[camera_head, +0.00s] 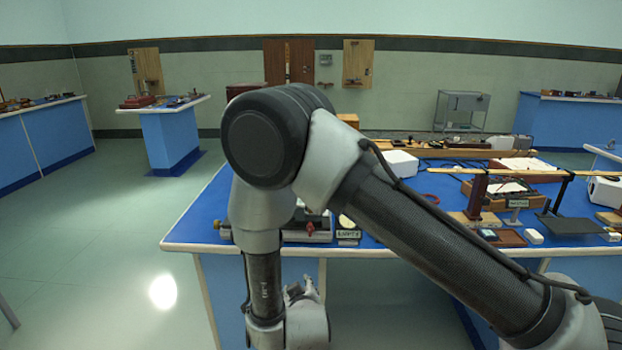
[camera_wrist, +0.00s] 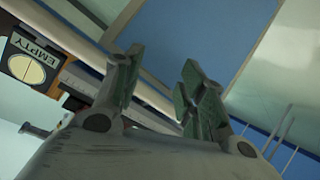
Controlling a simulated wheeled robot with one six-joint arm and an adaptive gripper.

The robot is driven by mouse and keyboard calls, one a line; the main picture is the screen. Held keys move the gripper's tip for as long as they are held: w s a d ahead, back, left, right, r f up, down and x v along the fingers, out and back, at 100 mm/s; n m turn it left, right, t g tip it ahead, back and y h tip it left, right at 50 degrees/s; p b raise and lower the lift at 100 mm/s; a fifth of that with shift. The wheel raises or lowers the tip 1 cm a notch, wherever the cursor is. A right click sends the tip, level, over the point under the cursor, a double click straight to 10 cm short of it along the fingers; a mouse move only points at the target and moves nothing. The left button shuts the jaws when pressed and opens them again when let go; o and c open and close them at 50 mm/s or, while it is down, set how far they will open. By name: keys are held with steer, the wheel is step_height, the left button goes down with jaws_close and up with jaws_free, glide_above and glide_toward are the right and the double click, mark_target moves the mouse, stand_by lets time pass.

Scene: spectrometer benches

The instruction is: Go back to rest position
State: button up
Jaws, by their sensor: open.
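My gripper (camera_wrist: 158,92) shows in the wrist view with its two fingers spread apart and nothing between them. Beyond the fingertips is the blue front panel of the bench (camera_wrist: 200,40). The same small sign (camera_head: 348,235) shows at the bench's front edge in the head view.
The bench carries a white box (camera_head: 402,163), a wooden stand (camera_head: 478,195) and a dark flat plate (camera_head: 573,224). The floor (camera_head: 110,240) at the left is clear.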

steer(key=s+a+f+g+y, duration=0.1)
steer(key=s+a+f+g, duration=0.15)
steer(key=s+g, duration=0.35)
steer(key=s+d+r+g, duration=0.4)
steer(key=d+r, duration=0.1)
steer(key=r, duration=0.1)
steer(key=s+d+r+m, duration=0.2)
steer(key=s+d+r, duration=0.1)
steer(key=d+r, duration=0.7)
steer(key=s+d+r+m+t+h, duration=0.1)
steer(key=s+d+r, duration=0.3)
steer(key=d+r, duration=0.7)
steer(key=s+d+r+m+t+h, duration=0.1)
steer(key=s+d+r+m, duration=0.2)
steer(key=d+r, duration=0.8)
steer(key=d, duration=0.5)
steer(key=shift+s+r, duration=0.15)
steer(key=shift+s, duration=0.25)
